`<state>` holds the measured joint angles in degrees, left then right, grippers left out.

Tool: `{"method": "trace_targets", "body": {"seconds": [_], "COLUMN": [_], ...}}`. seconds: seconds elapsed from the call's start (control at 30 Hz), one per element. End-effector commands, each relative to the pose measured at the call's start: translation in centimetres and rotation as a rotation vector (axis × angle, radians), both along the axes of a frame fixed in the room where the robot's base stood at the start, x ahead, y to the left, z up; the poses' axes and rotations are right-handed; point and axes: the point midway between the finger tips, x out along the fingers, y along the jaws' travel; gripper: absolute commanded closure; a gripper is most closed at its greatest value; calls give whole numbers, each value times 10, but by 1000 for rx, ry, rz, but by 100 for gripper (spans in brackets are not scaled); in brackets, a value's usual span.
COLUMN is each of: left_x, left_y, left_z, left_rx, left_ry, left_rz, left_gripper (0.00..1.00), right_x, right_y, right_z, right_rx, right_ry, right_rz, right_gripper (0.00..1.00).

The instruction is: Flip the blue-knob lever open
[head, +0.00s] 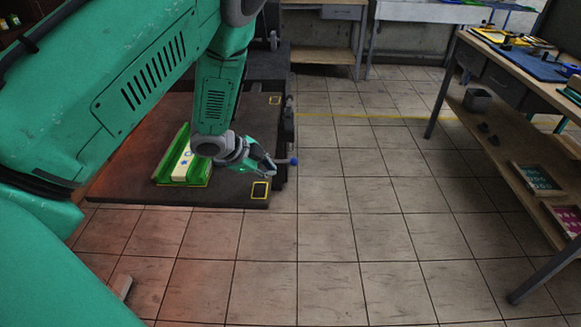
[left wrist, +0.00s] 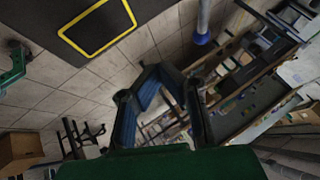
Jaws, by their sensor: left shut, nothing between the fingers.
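The blue knob (head: 294,161) sits at the end of a short lever at the right edge of the dark machine. In the left wrist view the knob (left wrist: 201,39) is at the upper right, on the end of a grey rod (left wrist: 204,14). My left gripper (head: 270,168) is just left of the knob in the head view, shut and empty. In the left wrist view its fingers (left wrist: 165,78) are below and left of the knob, with a visible gap between them and it. My right gripper is not in view.
The dark machine bed (head: 130,183) holds a green tray (head: 163,172) with a white piece (head: 183,158) in it. A workbench (head: 508,66) with tools and a lower shelf stands at right. Tables (head: 420,12) stand at the back. The tiled floor between is clear.

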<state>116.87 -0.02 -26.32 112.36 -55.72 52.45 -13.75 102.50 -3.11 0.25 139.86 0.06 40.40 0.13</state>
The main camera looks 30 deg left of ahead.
Motion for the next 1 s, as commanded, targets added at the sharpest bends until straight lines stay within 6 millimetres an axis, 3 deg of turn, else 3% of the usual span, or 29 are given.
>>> {"method": "trace_targets", "body": {"seconds": [0.33,0.6,1.0], "left_x": [43,75,79], "left_y": [-24,-12,-10], "left_z": [-57,-46,-46], "left_rx": [3,3,2], "left_ry": [0,-2,-1], "left_rz": [-4,-1,0], "left_gripper": [100,100,100], "right_x": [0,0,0], "right_y": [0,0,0], "right_z": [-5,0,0], "right_rx": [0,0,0], "right_ry": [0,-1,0], "right_rz": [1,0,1], "right_gripper": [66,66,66]}}
